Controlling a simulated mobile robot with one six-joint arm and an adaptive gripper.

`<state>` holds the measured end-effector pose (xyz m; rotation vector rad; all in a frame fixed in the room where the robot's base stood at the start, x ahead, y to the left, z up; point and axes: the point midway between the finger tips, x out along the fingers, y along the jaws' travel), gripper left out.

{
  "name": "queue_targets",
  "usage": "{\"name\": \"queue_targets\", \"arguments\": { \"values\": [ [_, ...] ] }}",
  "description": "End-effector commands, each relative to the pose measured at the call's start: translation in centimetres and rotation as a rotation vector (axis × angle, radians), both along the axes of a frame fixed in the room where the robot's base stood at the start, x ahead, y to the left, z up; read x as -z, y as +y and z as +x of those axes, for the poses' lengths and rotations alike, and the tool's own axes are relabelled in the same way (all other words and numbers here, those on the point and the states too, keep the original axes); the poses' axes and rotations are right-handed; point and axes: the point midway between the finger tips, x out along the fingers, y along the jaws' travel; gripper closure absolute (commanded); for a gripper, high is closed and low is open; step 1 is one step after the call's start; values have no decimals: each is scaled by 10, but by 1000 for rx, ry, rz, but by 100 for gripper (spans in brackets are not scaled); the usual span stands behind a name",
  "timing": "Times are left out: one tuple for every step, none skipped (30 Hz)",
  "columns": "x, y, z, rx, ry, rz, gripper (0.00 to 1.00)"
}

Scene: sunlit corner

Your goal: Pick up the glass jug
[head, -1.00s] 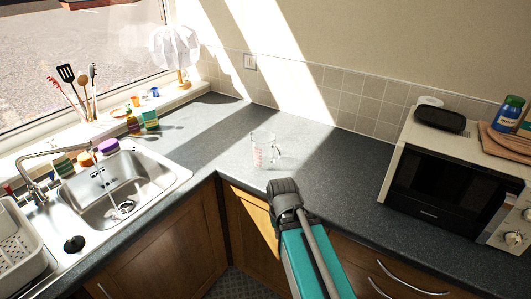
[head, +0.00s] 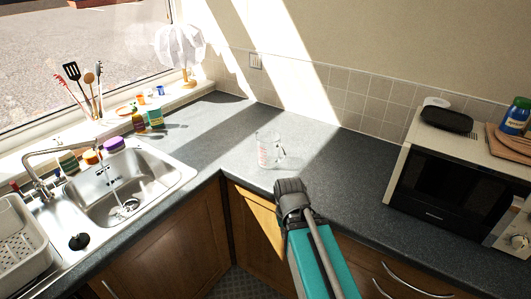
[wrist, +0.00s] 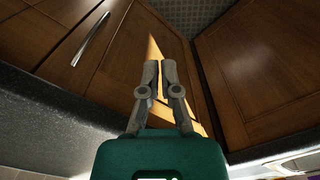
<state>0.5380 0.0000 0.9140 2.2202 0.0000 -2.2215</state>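The clear glass jug (head: 267,152) stands upright on the grey worktop, near the inner corner, partly in a bright patch of sunlight. It has red markings and a handle on its right side. My gripper (head: 291,188) is in front of and below the jug in the head view, apart from it; its fingers are hard to make out there. In the wrist view my gripper (wrist: 160,72) points toward wooden cupboard fronts. Its two fingertips are close together with a narrow gap and nothing held between them. The jug is not visible in the wrist view.
A steel sink (head: 135,190) lies to the left, with bottles and utensils along the windowsill. A microwave (head: 446,180) stands to the right. The worktop (head: 335,165) between jug and microwave is clear. The worktop's front edge and wooden cupboards (head: 165,245) lie below.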

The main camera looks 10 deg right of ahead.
Motion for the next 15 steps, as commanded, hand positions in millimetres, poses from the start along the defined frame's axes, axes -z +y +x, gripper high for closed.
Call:
{"name": "queue_targets", "arguments": {
  "values": [
    [0,0,1,-3,-1,-2,81],
    [0,0,1,-8,-2,-5,76],
    [0,0,2,-17,-5,-10,68],
    [0,-1,4,-26,-8,-15,63],
    [0,-1,5,-39,-11,-23,59],
    [-1,-2,8,-62,-16,-38,59],
    [-1,-3,10,-81,-21,-50,59],
    [-1,-4,13,-106,-26,-65,59],
    [-2,-6,18,-144,-34,-88,59],
    [-2,-7,22,-177,-41,-110,59],
    [-3,-8,26,-213,-47,-132,59],
    [-4,-10,32,-266,-56,-166,59],
    [-5,-11,38,-310,-62,-194,59],
    [-7,-13,43,-356,-67,-224,59],
    [-9,-15,51,-422,-74,-266,59]
  ]
}}
